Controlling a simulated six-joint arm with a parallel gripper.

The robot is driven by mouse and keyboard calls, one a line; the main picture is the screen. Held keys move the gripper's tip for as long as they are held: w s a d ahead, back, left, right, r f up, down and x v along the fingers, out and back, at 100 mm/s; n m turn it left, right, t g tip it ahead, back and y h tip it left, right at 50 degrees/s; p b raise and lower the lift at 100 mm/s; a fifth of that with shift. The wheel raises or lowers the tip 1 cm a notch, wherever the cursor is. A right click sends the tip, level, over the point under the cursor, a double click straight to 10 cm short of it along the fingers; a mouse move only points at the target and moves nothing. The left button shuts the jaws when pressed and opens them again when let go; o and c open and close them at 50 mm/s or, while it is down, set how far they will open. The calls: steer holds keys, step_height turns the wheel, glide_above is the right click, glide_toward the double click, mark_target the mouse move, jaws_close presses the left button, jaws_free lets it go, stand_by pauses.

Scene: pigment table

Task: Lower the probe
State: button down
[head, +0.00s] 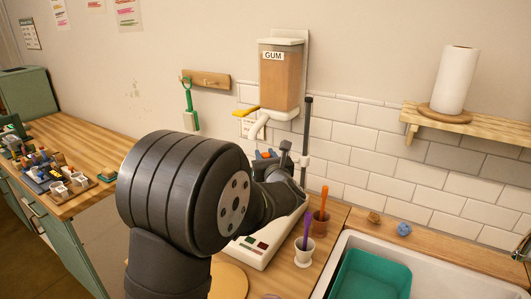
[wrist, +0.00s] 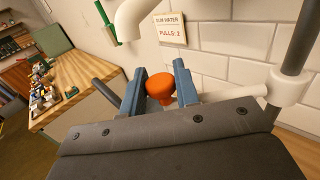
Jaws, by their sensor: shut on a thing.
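My gripper (wrist: 159,72) has its two blue fingers on either side of an orange knob (wrist: 160,87) in the wrist view and is shut on it. A white horizontal arm (wrist: 235,93) runs from near the knob to a white collar (wrist: 288,88) on a dark upright rod (wrist: 299,40). The knob seems to belong to this arm; the probe's lower part is hidden behind my gripper. In the head view the rod (head: 307,130) stands behind a white instrument (head: 262,247), and my arm covers much of it.
A gum dispenser (head: 280,75) with a white spout (head: 259,124) hangs on the wall above my gripper. Two small cups (head: 304,250) (head: 319,222) with purple and orange handles stand right of the instrument. A sink with a green basin (head: 370,276) is at lower right.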

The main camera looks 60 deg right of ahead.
steer(key=shift+f, duration=0.4)
steer(key=c, duration=1.2)
jaws_free()
steer(key=shift+c, duration=0.2)
steer(key=shift+o, duration=0.4)
steer(key=shift+r, duration=0.1)
steer(key=v, duration=1.7)
steer(key=shift+a, duration=0.2)
steer(key=shift+s+r, duration=0.1)
